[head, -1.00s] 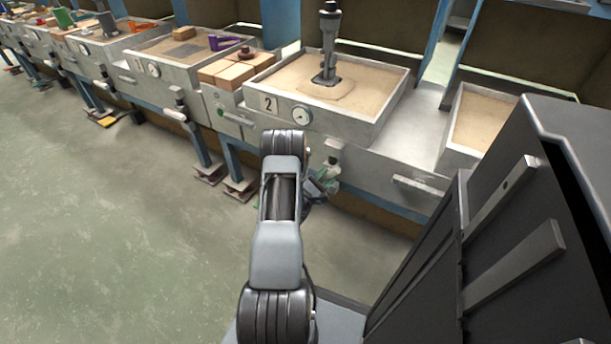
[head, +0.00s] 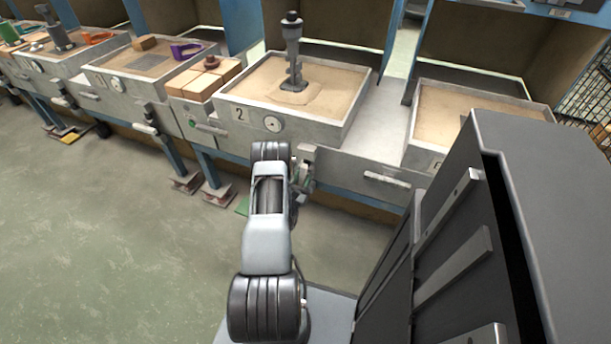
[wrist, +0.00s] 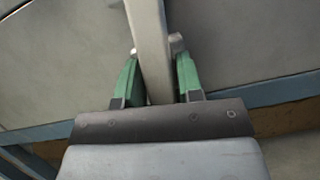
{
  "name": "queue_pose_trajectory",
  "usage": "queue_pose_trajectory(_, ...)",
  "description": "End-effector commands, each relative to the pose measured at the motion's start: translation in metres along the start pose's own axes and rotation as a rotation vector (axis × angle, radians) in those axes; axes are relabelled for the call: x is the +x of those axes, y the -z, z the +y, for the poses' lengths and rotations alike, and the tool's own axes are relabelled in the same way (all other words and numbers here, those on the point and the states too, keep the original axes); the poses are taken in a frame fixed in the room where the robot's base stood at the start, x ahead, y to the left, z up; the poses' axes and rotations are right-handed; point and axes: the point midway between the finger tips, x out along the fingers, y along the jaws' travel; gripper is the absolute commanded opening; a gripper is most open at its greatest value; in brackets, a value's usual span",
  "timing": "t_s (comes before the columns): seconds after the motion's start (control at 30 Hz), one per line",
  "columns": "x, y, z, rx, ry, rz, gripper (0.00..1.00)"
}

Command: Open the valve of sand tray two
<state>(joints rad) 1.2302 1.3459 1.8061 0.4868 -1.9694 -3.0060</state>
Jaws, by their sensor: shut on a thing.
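Sand tray two (head: 335,130) is a grey box of sand with a "2" plate (head: 241,114) and a round gauge (head: 273,124) on its front. Its valve (head: 307,150) shows in part below the front right of the tray, beside my arm. My gripper (head: 302,180) is there, largely hidden behind my forearm. In the wrist view, the green fingers of my gripper (wrist: 157,65) are shut on a pale grey lever (wrist: 147,20), one on each side. The lever runs from the top edge down between the fingers. The lever's angle on the valve is hard to tell.
A grey burner-like post (head: 292,50) stands in the sand of tray two. Tan blocks (head: 205,80) sit left of it. Tray one (head: 140,85) is further left, another tray (head: 465,115) to the right. Open green floor (head: 100,240) lies at left.

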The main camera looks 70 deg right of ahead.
Motion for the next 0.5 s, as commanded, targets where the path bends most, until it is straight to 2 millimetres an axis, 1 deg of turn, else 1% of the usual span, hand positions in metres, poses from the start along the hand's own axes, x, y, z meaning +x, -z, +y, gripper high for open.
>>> queue_pose_trajectory(0.37, 0.0006, 0.0007, -0.0005, -0.004, 0.002, 0.001, 0.0)
queue_pose_trajectory(0.4, 0.0005, 0.0007, -0.0005, -0.004, 0.002, 0.001, 0.35)
queue_pose_trajectory(0.5, 0.0005, 0.0007, -0.0002, -0.003, 0.001, 0.0, 0.44)
